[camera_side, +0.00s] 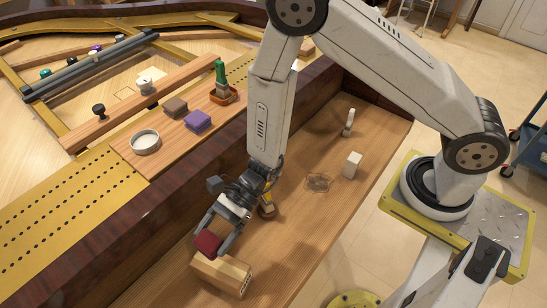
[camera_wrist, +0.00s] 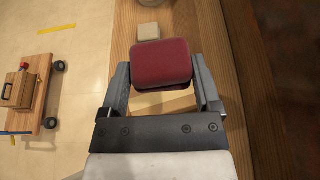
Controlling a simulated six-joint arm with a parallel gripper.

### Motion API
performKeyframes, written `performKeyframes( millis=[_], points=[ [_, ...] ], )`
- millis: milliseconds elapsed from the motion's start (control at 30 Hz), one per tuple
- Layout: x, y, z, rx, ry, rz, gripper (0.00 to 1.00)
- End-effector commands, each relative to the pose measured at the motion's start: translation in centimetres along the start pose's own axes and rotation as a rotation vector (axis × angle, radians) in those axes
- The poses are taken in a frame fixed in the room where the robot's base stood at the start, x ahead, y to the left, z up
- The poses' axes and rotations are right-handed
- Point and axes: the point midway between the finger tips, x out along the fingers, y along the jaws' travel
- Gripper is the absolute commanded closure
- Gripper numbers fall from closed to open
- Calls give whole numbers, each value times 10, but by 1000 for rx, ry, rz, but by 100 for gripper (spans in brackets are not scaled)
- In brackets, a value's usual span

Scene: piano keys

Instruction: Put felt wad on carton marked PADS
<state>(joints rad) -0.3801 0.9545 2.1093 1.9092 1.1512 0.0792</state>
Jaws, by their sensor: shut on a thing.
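The dark red felt wad (camera_side: 208,243) is between the fingertips of my gripper (camera_side: 216,238), which is shut on it. In the wrist view the wad (camera_wrist: 161,63) fills the space between both fingers of my gripper (camera_wrist: 163,80). A tan carton (camera_side: 218,274) lies on the wooden ledge right below the wad, with dark marks on its right end face, too small to read. The wad is over or at the carton's top; I cannot tell whether they touch. Part of the carton's top is hidden by the wad and fingers.
A white block (camera_side: 352,165), a small pale bottle (camera_side: 348,121) and a clear outline-like item (camera_side: 319,182) stand on the ledge (camera_side: 300,215). The dark piano rim (camera_side: 150,215) rises at left. Beyond it are a round tin (camera_side: 145,142) and a purple block (camera_side: 198,121).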

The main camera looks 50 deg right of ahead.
Motion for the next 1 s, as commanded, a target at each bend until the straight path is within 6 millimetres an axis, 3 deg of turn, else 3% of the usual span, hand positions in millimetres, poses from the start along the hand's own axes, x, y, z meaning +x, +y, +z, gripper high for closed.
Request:
performKeyframes(
  millis=[433,800,1000],
  points=[
    [4,5,-13,5,0,-10,73],
    [16,5,-43,7,0,-10,73],
    [19,5,-50,5,0,-11,73]
  ],
)
